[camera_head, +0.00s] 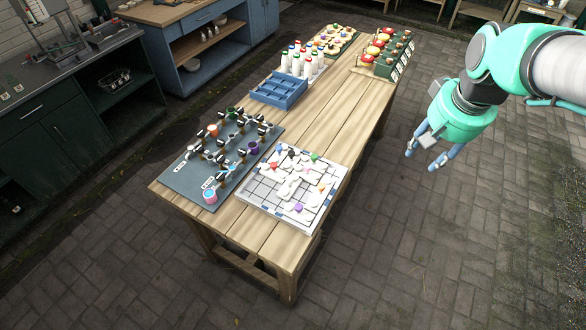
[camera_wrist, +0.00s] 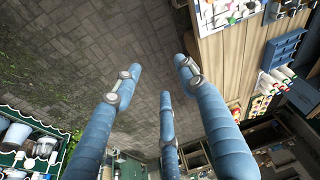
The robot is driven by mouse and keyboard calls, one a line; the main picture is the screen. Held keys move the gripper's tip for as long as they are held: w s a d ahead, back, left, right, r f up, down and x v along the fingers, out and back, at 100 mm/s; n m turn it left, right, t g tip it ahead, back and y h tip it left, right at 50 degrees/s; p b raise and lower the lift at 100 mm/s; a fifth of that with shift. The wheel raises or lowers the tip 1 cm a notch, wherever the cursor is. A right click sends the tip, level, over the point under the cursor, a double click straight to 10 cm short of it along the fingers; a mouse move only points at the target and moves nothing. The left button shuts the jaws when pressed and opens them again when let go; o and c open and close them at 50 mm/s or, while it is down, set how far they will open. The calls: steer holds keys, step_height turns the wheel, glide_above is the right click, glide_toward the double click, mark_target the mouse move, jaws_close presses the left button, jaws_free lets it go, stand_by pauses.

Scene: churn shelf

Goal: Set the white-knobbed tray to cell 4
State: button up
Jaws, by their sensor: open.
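A white board (camera_head: 262,208) marked with a grid lies at the near right end of the wooden table. It bears several white pieces with small coloured knobs, among them red, blue, green, orange and purple. I cannot make out a white knob or cell numbers at this size. A pale board also shows at the top of the wrist view (camera_wrist: 226,14). My gripper (camera_head: 425,156) hangs to the right of the table, apart from it, over the paved floor. Its blue fingers are spread and empty, as the wrist view also shows (camera_wrist: 158,76).
A dark grey board (camera_head: 184,180) with cups and black-topped pieces lies left of the white board. Behind are a blue crate (camera_head: 278,90), white bottles (camera_head: 303,62) and green boxes (camera_head: 391,62). The table's right strip (camera_head: 345,120) is bare. Cabinets stand left.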

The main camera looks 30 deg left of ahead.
steer(key=w+a+f+n+g+p, duration=0.1)
steer(key=w+a+f, duration=0.1)
steer(key=a, duration=0.3)
steer(key=w+a+f+p, duration=0.1)
steer(key=w+a+f, duration=0.15)
steer(key=a, duration=0.25)
steer(key=n+g+h+p, duration=0.1)
steer(key=n+g+p, duration=0.1)
steer(key=n+p, duration=0.2)
glide_above(289, 178)
step_height(289, 178, down, 20)
steer(key=f, duration=0.1)
steer(key=shift+r, duration=0.25)
steer(key=shift+d+f, duration=0.1)
step_height(289, 178, down, 14)
steer(key=shift+r, duration=0.2)
jaws_close()
